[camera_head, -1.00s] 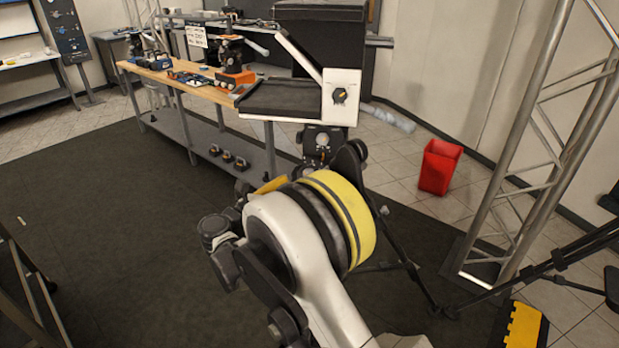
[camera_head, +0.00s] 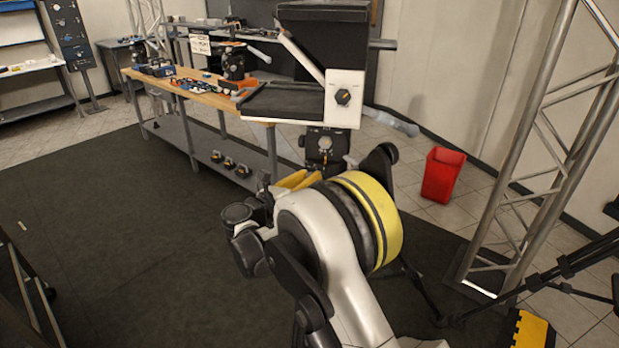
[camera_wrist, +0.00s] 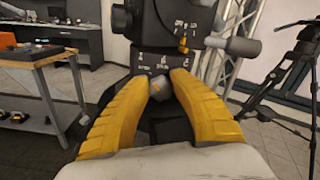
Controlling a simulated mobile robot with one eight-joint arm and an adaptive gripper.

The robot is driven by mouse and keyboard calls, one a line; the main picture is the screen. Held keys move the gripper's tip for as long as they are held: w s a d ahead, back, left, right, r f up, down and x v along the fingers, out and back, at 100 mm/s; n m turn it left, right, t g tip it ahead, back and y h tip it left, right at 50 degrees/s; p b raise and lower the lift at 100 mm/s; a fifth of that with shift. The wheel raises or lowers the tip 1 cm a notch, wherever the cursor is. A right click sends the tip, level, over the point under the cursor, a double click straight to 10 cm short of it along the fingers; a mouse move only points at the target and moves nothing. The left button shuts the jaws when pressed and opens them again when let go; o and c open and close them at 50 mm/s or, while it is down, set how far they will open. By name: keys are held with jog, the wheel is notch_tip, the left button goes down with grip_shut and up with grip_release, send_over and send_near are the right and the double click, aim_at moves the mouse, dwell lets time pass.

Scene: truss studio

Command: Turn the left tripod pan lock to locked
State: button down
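The tripod head (camera_wrist: 158,57) stands straight ahead in the wrist view, a dark body with small white markings. A small round grey knob (camera_wrist: 159,89) with a yellow mark sits low on it, between my fingertips. Which lock this knob belongs to I cannot read. My gripper (camera_wrist: 160,80) has its two yellow fingers apart, one on each side of the knob; contact is not clear. In the head view my gripper (camera_head: 297,180) is partly hidden by my arm, below and left of the tripod head (camera_head: 325,146). The teleprompter (camera_head: 290,105) sits above the head.
A grey handle (camera_wrist: 235,46) sticks out right of the tripod head. A wooden workbench (camera_head: 205,85) with gear stands left. A truss tower (camera_head: 535,160), a red bin (camera_head: 441,174) and another black tripod (camera_wrist: 285,75) are at the right.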

jog(key=shift+m, duration=0.4)
jog(key=m, duration=0.2)
jog(key=shift+d+m, duration=0.1)
jog(key=shift+m, duration=0.3)
jog(key=m, duration=0.9)
jog(key=shift+s+d+p, duration=0.1)
jog(key=shift+p, duration=0.2)
jog(key=shift+f+m, duration=0.1)
jog(key=shift+m, duration=1.8)
jog(key=c, duration=1.1)
grip_release()
